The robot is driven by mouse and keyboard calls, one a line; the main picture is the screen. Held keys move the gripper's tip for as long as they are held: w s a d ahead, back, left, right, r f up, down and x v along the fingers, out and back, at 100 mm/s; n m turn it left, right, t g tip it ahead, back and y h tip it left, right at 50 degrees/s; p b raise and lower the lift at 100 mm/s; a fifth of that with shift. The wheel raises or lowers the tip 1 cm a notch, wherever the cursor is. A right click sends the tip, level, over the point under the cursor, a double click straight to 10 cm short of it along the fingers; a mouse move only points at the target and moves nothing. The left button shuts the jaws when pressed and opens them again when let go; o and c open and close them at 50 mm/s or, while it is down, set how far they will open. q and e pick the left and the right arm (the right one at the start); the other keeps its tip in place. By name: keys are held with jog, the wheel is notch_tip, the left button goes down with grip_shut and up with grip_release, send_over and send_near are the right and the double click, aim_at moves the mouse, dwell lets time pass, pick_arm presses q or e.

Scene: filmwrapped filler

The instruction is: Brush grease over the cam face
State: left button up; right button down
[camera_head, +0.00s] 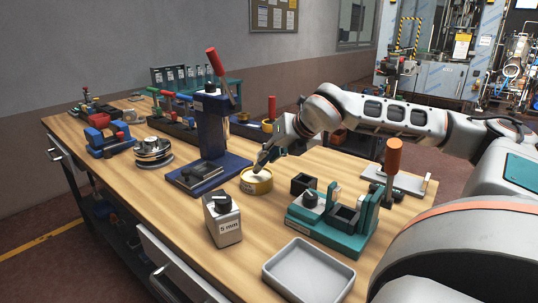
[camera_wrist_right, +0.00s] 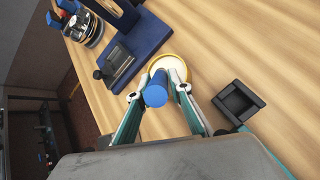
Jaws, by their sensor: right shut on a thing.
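A yellow-rimmed tin of pale grease (camera_head: 257,184) stands on the bench, and it also shows in the right wrist view (camera_wrist_right: 181,66). My right gripper (camera_head: 263,162) is right over the tin, pointing down. In the right wrist view its fingers (camera_wrist_right: 158,92) are shut around a blue round handle (camera_wrist_right: 155,97), seemingly the brush. The handle's lower end points into the tin; the bristles are hidden. A round stacked metal piece (camera_head: 153,153), perhaps the cam, stands to the left, and it shows at the top left of the wrist view (camera_wrist_right: 92,30). My left gripper is out of view.
A blue press with a red handle (camera_head: 211,125) stands beside the tin. Bare wood lies at the front left.

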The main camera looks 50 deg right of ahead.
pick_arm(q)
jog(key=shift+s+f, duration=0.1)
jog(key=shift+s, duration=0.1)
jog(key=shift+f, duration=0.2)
pick_arm(e)
jog(key=shift+f, duration=0.1)
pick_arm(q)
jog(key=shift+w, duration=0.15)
pick_arm(e)
jog(key=shift+f, duration=0.15)
dwell(0.4)
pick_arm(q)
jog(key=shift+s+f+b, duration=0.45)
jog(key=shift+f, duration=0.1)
pick_arm(e)
jog(key=shift+f, duration=0.2)
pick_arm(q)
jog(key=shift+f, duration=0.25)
pick_arm(e)
jog(key=shift+f, duration=0.25)
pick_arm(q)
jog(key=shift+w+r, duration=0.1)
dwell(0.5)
